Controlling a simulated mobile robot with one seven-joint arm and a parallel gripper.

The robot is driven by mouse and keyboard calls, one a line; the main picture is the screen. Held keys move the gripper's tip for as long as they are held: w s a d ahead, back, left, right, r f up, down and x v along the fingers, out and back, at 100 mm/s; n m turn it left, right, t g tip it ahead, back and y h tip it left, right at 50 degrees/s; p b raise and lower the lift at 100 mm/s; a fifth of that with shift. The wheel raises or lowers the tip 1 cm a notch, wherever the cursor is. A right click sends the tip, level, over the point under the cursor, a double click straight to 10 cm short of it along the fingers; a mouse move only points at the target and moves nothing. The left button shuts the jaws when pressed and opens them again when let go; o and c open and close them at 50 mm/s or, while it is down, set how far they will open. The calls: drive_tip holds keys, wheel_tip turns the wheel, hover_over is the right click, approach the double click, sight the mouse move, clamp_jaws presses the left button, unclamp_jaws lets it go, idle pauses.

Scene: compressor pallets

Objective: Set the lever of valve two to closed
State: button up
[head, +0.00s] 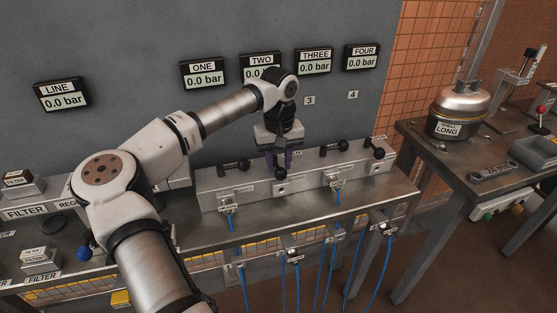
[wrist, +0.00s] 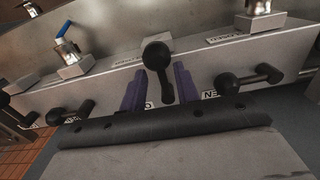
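Valve two's lever (head: 281,173) has a black ball end and sits on the grey metal valve block (head: 207,193). In the wrist view its ball (wrist: 156,55) and short stem stand between the two purple fingers. The stem points away from my palm, toward the hose side of the block. My gripper (head: 281,160) is over this lever, pointing down. In the wrist view my gripper (wrist: 159,80) is open, with gaps showing beside the lever. Labels beside the lever are partly covered by the fingers; the right one ends in "EN".
Neighbouring black levers (wrist: 262,73) and (wrist: 70,113) lie to either side, close to the fingers. Gauge TWO (head: 258,72) is partly hidden by my arm; gauge ONE (head: 203,73) reads 0.0 bar. Blue hoses (head: 338,197) hang at the front.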

drive_tip(key=shift+w+a, duration=0.1)
drive_tip(key=shift+r, duration=0.3)
wheel_tip(320, 180, up, 13)
drive_tip(key=b, duration=0.1)
drive_tip(key=shift+b, duration=0.35)
drive_tip(key=shift+r, duration=0.1)
